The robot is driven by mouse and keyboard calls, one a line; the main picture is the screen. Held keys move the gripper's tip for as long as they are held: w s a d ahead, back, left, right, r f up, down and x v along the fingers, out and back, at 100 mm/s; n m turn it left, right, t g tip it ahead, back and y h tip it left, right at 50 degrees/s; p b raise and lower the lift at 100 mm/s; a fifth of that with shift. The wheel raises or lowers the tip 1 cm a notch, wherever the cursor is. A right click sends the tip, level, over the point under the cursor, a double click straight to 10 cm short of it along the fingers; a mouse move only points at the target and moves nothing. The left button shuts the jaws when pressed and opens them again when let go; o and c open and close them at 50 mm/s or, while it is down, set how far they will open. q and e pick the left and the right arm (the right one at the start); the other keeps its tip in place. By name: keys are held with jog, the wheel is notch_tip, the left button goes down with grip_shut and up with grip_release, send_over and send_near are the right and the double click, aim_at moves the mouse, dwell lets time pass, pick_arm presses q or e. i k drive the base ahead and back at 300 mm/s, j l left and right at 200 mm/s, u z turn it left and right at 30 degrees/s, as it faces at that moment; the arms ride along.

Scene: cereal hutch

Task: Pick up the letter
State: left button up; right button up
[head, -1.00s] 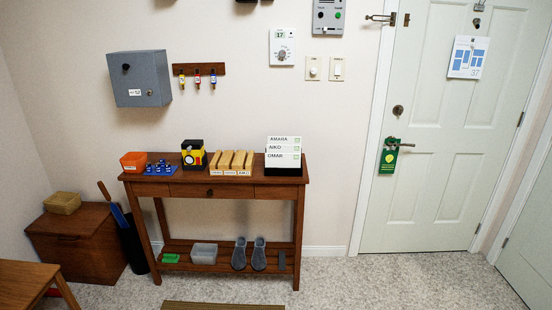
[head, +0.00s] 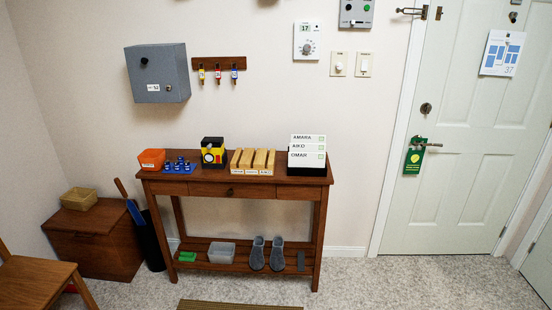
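I cannot tell from here whether one of these is the task's letter. Neither of my grippers is in view.
On the table are wooden blocks (head: 250,161), a black-yellow box (head: 213,152), a blue rack (head: 179,167) and an orange bin (head: 151,159). Slippers (head: 267,253) sit on the low shelf. A chair (head: 38,283) stands front left. Carpet on the right is clear.

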aim_at(315, 160)
jog(key=i+j+u, duration=0.6)
jog(key=i, duration=0.3)
jog(key=i+j+u, duration=0.15)
jog(key=i+u, duration=0.15)
jog(key=i, duration=0.2)
jog(key=i+z, duration=0.45)
jog(key=i+j+z, duration=0.3)
jog(key=i+z, duration=0.15)
jog(key=i, duration=0.2)
